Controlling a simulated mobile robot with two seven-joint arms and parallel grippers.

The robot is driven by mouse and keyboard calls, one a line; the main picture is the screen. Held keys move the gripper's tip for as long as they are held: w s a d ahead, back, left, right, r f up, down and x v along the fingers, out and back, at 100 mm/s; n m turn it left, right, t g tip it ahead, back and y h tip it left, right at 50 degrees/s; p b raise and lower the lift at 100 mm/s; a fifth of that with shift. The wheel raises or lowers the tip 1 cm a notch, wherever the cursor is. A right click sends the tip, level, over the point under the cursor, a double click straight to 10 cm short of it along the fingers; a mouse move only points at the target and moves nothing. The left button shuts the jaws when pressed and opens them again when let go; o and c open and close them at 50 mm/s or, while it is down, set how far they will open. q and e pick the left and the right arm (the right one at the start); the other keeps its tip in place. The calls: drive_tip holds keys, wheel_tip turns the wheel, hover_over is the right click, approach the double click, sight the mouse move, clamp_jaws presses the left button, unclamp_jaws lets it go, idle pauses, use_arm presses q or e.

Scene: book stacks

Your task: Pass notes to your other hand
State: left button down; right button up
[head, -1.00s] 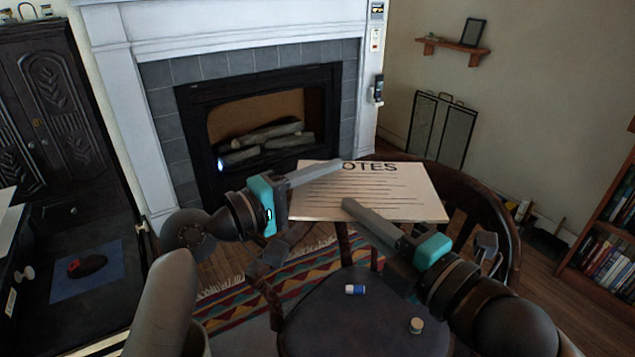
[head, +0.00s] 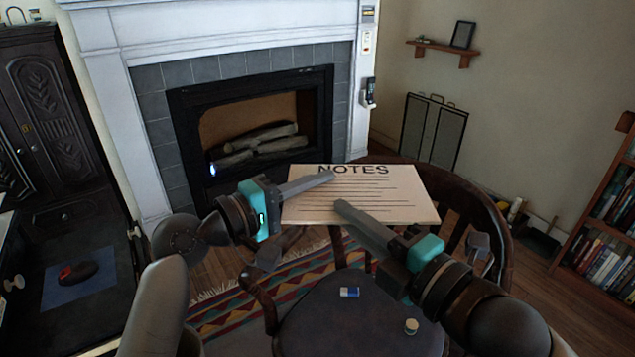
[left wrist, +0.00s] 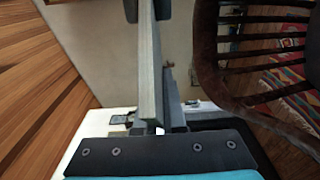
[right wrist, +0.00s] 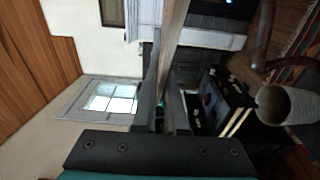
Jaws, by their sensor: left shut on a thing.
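The notes (head: 405,203) are a flat, pale board with the heading NOTES and several dark lines, held up in front of the chair. My left gripper (head: 332,176) is shut on the notes from the left, one finger lying across the face below the heading. My right gripper (head: 340,206) comes in from the lower right, its visible finger across the notes' lower part. The board shows nearly edge-on as a tan strip in the right wrist view (right wrist: 177,25), running up from between the right fingers. The right gripper's far finger is hidden in the head view, and its closing is unclear.
A dark wooden chair (head: 340,325) stands beneath the notes, with a small blue-and-white item (head: 349,292) and a round cap-like item (head: 411,326) on its seat. A fireplace (head: 255,130) is behind, a bookshelf (head: 605,210) at right, and a dark desk (head: 105,265) at left.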

drive_tip(key=o, duration=0.5)
